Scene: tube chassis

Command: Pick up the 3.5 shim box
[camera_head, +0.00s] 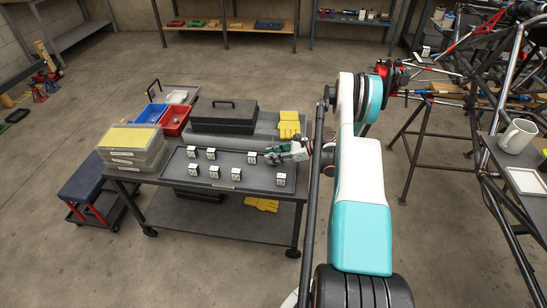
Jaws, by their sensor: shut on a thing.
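Several small white shim boxes with dark marks stand in two loose rows on a dark tray (225,184) on the workbench. The back row has boxes at the left (192,153), beside it (211,153), and near my gripper (252,158). The front row has boxes at the left (193,170), middle (214,172), (236,174) and right (281,180). The labels are too small to read, so I cannot tell which is the 3.5 box. My gripper (272,157) is low over the tray's right side, shut on a shim box its fingers mostly hide.
Lidded bins (132,145) stand at the left, with blue (146,115) and red (174,121) bins behind. A tube chassis (480,130) stands at the right.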

